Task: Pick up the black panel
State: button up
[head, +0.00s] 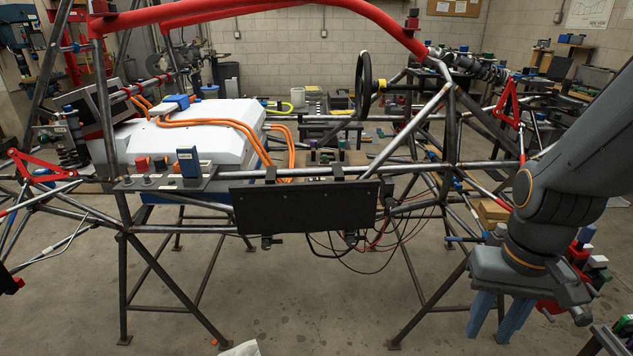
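The black panel (305,207) is a flat dark rectangle on the near side of the tube chassis, in the middle of the head view. It stands roughly upright against a horizontal tube, with small dark brackets at its top edge and dark fittings below its bottom edge. My gripper (493,333) is at the lower right, well to the right of the panel and lower in the picture. Its two blue fingers point down with a gap between them. Nothing shows between them.
The tube chassis (142,258) rests on angled legs. A white box with orange cables (190,135) sits inside it. Thin loose wires (400,238) hang right of the panel, and a steering wheel (364,84) stands behind. The concrete floor (300,300) in front is mostly clear.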

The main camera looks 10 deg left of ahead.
aim_at(271, 207)
jog(key=i, duration=1.3)
jog(key=u, duration=2.2)
